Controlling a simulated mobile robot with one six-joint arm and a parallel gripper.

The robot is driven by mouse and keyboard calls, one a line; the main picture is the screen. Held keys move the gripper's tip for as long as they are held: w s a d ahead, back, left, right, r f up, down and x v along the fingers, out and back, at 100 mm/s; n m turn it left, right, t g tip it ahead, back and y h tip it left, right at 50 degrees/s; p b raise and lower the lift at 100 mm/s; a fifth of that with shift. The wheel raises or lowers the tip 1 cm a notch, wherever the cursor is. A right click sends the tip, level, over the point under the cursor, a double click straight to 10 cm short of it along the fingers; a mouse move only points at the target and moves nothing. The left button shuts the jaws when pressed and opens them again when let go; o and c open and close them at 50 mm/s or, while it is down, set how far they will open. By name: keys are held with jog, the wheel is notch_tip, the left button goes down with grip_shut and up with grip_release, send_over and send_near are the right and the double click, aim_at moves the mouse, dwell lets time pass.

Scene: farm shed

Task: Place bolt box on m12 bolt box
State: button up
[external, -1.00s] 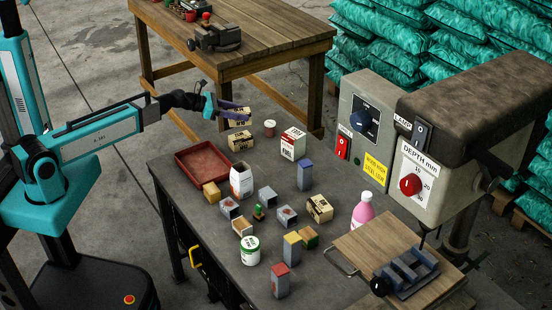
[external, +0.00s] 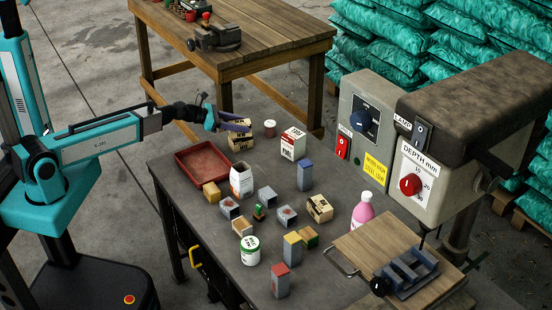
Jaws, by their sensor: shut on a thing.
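My gripper (external: 236,125) is at the far end of the workbench, shut on a small tan carton, the bolt box (external: 241,132). The fingers cover part of this carton. Directly below it is another tan carton with dark print, which looks like the m12 bolt box (external: 241,146), on the bench top. The held carton appears to sit on or just above the lower one. I cannot tell whether they touch, and the print is too small to read.
A small tin (external: 270,128) and a white-and-red box (external: 293,143) stand to the right of the cartons. A red tray (external: 190,157) and an open white carton (external: 241,180) are nearer. Several small blocks and another tan carton (external: 319,208) fill the middle of the bench.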

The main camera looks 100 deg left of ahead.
jog(key=shift+f, duration=0.4)
jog(key=shift+f, duration=0.15)
jog(key=o, duration=1.4)
jog(key=shift+s+r, duration=0.1)
jog(key=shift+r, duration=0.1)
jog(key=shift+v, duration=0.95)
jog(key=p+v, duration=0.3)
jog(key=v, duration=0.4)
jog(key=shift+r, duration=0.25)
jog(key=p, duration=0.2)
jog(key=shift+s+d+r+p, duration=0.1)
jog(key=shift+s+p, duration=0.25)
jog(key=shift+p, duration=0.05)
jog(key=p+v, duration=0.2)
jog(key=p, duration=0.5)
